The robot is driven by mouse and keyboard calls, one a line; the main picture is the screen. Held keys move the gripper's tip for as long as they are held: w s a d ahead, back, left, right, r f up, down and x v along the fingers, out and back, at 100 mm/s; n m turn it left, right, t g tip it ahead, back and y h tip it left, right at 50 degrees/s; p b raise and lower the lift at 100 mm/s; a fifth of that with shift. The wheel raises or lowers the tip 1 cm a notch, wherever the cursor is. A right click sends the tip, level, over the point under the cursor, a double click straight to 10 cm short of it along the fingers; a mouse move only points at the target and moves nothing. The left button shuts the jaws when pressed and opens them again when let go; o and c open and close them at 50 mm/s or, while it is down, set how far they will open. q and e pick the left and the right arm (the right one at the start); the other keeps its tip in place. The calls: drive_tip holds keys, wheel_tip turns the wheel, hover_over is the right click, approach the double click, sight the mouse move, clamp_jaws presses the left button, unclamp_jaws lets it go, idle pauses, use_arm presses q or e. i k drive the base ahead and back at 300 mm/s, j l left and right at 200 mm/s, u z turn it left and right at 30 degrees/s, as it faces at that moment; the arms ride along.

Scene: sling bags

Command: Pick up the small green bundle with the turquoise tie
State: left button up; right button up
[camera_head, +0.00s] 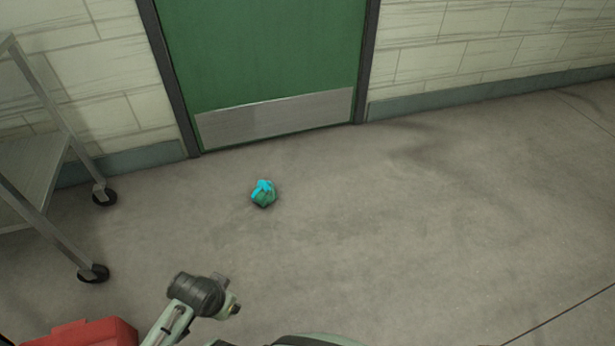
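The small green bundle (264,197) with a bright turquoise tie on top sits on the grey floor, a little left of the view's middle and in front of a green door. My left arm comes in at the bottom left. Its dark end, with what looks like my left gripper (229,293), is nearer to me than the bundle, below and left of it in the picture, and apart from it. The fingers are too small and unclear to read. My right gripper is not in view. Nothing covers the bundle.
A metal cart (40,180) on black casters stands at the left. A red object (85,333) shows at the bottom left edge. The green door (265,50) with a metal kick plate and the block wall close off the back. The floor (430,220) around the bundle and to the right is clear.

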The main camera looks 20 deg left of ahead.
sight(264, 193)
drive_tip(key=i+l, duration=0.15)
drive_tip(key=i, duration=0.35)
drive_tip(key=i+l, duration=0.1)
drive_tip(key=i, duration=0.45)
drive_tip(key=i+l, duration=0.15)
drive_tip(key=i, duration=0.35)
drive_tip(key=i+l+u, duration=0.1)
drive_tip(key=i+u, duration=0.15)
drive_tip(key=u, duration=0.2)
drive_tip(key=i+l+u, duration=0.15)
drive_tip(key=u, duration=0.35)
drive_tip(key=i+l+u, duration=0.45)
drive_tip(key=k+j, duration=0.1)
